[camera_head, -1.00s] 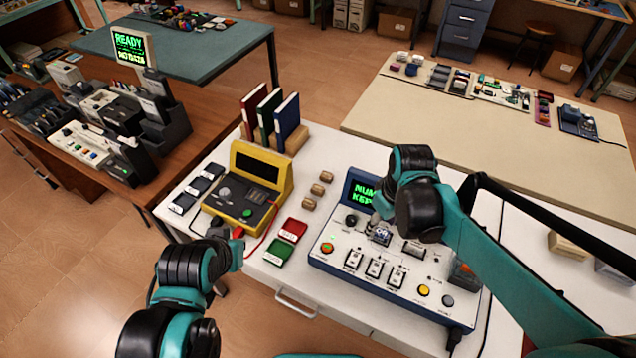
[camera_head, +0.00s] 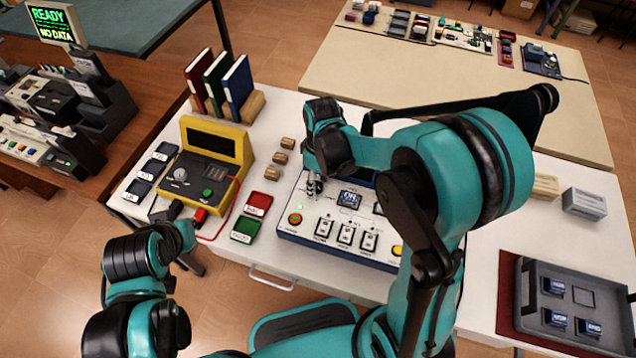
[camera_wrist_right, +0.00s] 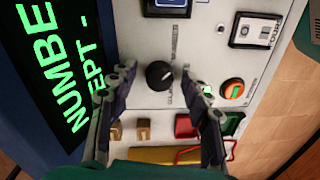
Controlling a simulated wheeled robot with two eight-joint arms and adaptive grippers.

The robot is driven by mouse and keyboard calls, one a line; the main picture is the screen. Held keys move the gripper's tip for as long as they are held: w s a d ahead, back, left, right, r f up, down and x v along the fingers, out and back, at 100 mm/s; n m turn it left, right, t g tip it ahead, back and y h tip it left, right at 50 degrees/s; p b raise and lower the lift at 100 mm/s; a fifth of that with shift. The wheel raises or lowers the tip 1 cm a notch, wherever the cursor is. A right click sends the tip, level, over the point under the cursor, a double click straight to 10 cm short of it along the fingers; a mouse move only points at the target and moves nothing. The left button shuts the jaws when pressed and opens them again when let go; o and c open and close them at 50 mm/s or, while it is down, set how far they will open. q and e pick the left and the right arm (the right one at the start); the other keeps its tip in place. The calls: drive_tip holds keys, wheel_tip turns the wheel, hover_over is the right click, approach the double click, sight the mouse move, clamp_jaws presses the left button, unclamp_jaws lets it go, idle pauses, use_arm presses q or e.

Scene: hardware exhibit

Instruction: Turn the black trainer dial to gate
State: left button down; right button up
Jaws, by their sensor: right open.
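The black trainer dial (camera_wrist_right: 159,75) is a round knob on the white panel of the blue-sided trainer (camera_head: 290,233). In the right wrist view it lies between the two fingertips of my right gripper (camera_wrist_right: 158,84), with gaps on both sides. The right gripper is open, and its tips also show over the upper left of the panel in the head view (camera_head: 315,186), where they hide the dial. The labels beside the dial are too blurred to read fully. The trainer screen (camera_wrist_right: 62,75) shows green letters, partly "NUMBE" and "EPT". My left gripper (camera_head: 186,238) is near the yellow meter; its jaws are unclear.
The yellow meter (camera_head: 243,146) stands left of the trainer, with red and green cards (camera_head: 240,230) between them. Wooden blocks (camera_head: 280,158) lie behind. A grey tray (camera_head: 540,275) with blue modules is at the right. A red-and-green button (camera_wrist_right: 233,88) is close to my right finger.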

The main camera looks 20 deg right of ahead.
clamp_jaws()
drive_tip(key=shift+m, duration=0.4)
drive_tip(key=m, duration=0.3)
drive_tip(key=shift+m, duration=0.3)
drive_tip(key=shift+s+m, duration=0.1)
drive_tip(key=shift+m, duration=2.1)
